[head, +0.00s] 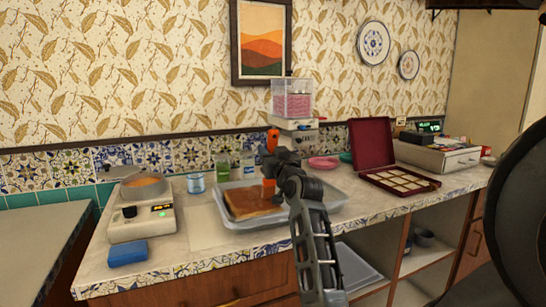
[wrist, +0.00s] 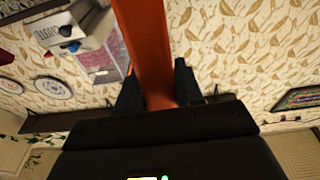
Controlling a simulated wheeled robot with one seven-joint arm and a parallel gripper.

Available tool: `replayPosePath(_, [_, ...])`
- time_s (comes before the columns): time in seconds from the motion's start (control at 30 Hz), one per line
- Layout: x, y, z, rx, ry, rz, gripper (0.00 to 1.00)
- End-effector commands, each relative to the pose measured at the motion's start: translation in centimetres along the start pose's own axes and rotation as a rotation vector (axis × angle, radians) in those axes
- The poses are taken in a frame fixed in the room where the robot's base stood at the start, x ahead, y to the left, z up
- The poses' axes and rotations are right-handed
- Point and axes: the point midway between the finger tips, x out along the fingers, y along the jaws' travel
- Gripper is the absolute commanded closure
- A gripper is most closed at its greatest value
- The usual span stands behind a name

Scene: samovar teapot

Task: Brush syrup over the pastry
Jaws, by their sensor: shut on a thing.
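The pastry (head: 246,204) is a flat golden-brown slab lying in a pale grey tray (head: 329,201) on the counter. My gripper (head: 276,160) is above the tray, shut on an orange brush (head: 272,140). The brush is roughly upright, and its lower orange part hangs over the pastry's right side. Whether its tip touches the pastry I cannot tell. In the wrist view the orange handle (wrist: 151,45) passes between my gripper's dark fingers (wrist: 157,88). A shallow bowl with amber contents (head: 143,187), possibly the syrup, sits on a white appliance with a lit display at the left.
A blue sponge (head: 127,252) lies at the front left edge. A blue-banded glass (head: 196,183) and small jars stand behind the tray. An open maroon box (head: 372,148) stands right of the tray, with a beige cash drawer (head: 437,158) beyond. Bare counter lies left of the tray.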

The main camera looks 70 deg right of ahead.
Motion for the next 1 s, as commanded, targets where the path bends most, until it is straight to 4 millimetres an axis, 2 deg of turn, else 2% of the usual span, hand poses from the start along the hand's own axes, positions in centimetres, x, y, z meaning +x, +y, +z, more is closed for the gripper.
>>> replayPosePath(0.27, [1.1, 0.0, 0.4, 0.0, -0.002, 0.0, 0.94])
replayPosePath(1.0, [6.4, 0.0, 1.4, 0.0, 0.0, 0.0, 0.94])
